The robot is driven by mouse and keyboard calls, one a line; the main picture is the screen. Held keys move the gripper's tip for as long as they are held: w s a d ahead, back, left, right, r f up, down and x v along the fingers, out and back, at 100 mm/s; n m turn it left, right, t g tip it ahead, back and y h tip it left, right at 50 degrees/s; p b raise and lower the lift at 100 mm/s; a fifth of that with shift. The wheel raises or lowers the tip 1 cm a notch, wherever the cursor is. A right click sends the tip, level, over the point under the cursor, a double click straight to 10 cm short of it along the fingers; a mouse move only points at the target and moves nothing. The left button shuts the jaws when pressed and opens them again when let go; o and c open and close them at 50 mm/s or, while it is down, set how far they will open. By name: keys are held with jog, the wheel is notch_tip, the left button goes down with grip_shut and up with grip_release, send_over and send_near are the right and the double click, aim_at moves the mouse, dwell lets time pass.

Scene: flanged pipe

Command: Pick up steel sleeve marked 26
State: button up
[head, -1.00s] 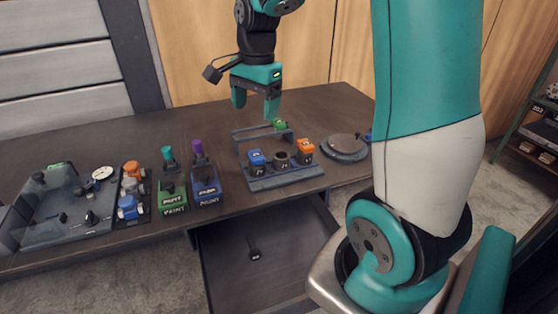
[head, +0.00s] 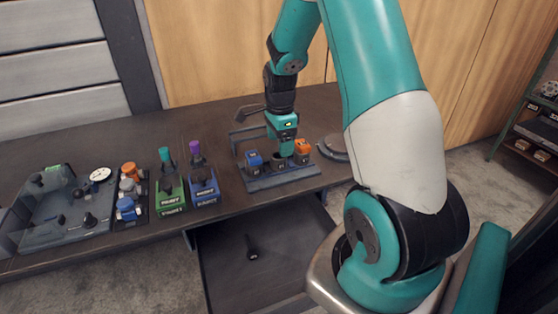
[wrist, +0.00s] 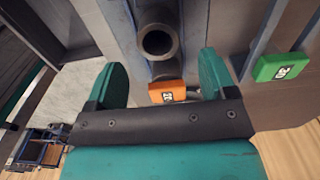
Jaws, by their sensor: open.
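A dark grey steel sleeve (head: 279,161) stands in the rack (head: 285,179) on the bench, between a blue-topped piece and an orange-topped piece. Its round open end also shows in the wrist view (wrist: 160,41), just beyond the fingertips. My gripper (head: 283,149) is low over the rack at the sleeve, partly hiding the rack's back. In the wrist view my gripper (wrist: 163,70) is open, with one finger to each side of the sleeve's line and nothing held.
The blue piece (head: 254,162) and orange piece (head: 302,151) stand close on either side. A green labelled block (wrist: 284,68) lies right of the fingers in the wrist view. Bottles in green (head: 171,192) and blue holders stand left. An open drawer (head: 272,262) is below.

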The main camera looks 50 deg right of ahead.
aim_at(279, 161)
jog(key=f, duration=0.5)
jog(key=shift+a+p, duration=0.25)
jog(key=shift+p, duration=0.15)
jog(key=c, duration=1.2)
